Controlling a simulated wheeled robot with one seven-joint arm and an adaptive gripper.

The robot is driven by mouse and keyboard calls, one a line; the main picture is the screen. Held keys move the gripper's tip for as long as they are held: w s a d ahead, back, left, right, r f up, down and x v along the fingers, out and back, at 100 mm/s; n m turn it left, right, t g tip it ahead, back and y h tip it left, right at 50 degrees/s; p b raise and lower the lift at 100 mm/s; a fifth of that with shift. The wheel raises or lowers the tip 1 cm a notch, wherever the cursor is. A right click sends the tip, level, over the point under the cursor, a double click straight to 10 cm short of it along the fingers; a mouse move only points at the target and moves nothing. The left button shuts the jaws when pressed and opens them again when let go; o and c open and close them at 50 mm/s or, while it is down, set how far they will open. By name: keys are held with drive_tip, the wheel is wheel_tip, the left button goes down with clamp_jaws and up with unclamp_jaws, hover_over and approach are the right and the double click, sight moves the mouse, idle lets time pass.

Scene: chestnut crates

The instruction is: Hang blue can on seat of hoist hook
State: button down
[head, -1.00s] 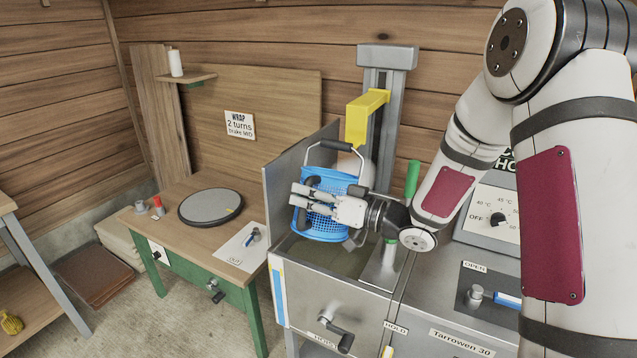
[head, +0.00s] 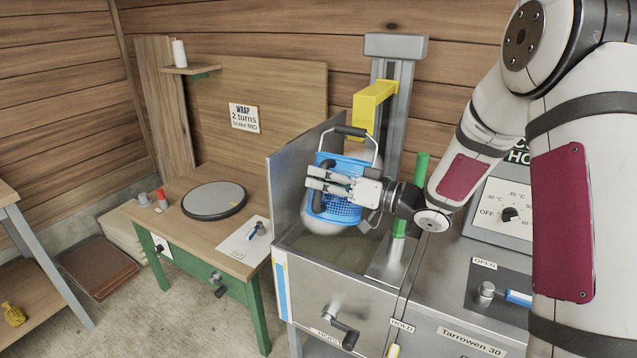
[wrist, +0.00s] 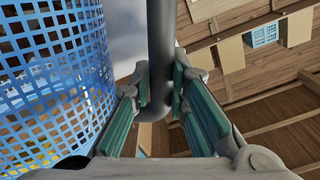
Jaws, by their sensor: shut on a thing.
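The blue can (head: 349,209) is a perforated basket with a thin wire bail topped by a dark grip. It hangs nearly upright above the open vat. The wrist view shows its mesh wall (wrist: 50,70) at the left. My gripper (head: 318,187) is in front of the can, with its fingers shut around a grey bent bar (wrist: 161,45) beside the mesh, apparently the can's side handle. The yellow hoist hook (head: 372,108) projects from a grey column. The bail top is just below and left of its drooping end; I cannot tell whether they touch. The hook's seat is not clearly visible.
The steel vat (head: 310,295) holds murky liquid, with a white puff above it. A tall grey panel (head: 290,190) stands at its left. A green post (head: 420,170) stands right of my gripper. A wooden bench (head: 185,235) is at left.

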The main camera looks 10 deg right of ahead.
sight(334, 171)
drive_tip(key=shift+w+d+b, duration=0.65)
drive_tip(key=shift+w+d, duration=0.1)
drive_tip(key=shift+w, duration=0.3)
drive_tip(key=shift+w+d+b, duration=0.65)
drive_tip(key=shift+w+d, duration=0.05)
drive_tip(key=shift+w, duration=0.3)
drive_tip(key=shift+w+d+f, duration=0.3)
drive_tip(key=shift+w+f, duration=0.15)
drive_tip(key=shift+f, duration=0.1)
